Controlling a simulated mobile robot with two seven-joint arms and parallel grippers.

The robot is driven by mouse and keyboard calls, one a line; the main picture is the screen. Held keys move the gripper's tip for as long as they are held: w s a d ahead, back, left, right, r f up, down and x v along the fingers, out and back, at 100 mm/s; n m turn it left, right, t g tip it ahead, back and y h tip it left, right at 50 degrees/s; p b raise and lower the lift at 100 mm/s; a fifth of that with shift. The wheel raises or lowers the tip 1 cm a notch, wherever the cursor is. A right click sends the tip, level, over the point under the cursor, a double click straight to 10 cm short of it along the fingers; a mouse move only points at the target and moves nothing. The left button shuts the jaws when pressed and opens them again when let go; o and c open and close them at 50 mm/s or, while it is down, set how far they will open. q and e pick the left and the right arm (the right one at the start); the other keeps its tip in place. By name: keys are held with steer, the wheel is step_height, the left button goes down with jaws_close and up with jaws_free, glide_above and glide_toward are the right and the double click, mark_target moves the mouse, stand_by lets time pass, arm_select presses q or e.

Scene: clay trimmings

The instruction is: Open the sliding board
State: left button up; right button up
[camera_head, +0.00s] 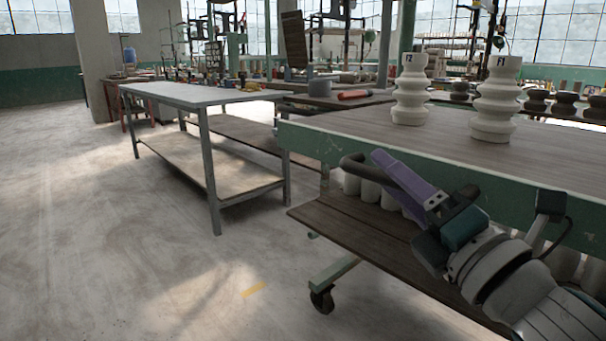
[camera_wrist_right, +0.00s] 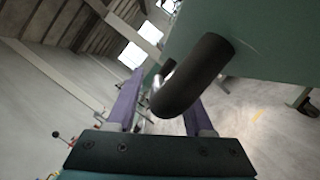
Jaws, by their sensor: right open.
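A green-edged workbench (camera_head: 325,142) with a wooden top stands at the right in the head view. A thick dark curved handle (camera_head: 352,160) sticks out from its green side. In the right wrist view the handle (camera_wrist_right: 190,78) runs from the green panel (camera_wrist_right: 265,40) down between my two purple fingers. My right gripper (camera_head: 378,164) is open around the handle; contact cannot be told. Which part is the sliding board is not clear; a brown plank board (camera_head: 345,232) lies low under the bench. My left gripper is not in view.
Two white ribbed clay pieces, one on the left (camera_head: 410,92) and one on the right (camera_head: 494,100), stand on the bench top. White cylinders (camera_head: 370,190) stand on the lower boards. A grey table (camera_head: 205,94) stands left. The floor (camera_head: 130,250) in front is clear.

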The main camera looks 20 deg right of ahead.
steer(key=v, duration=1)
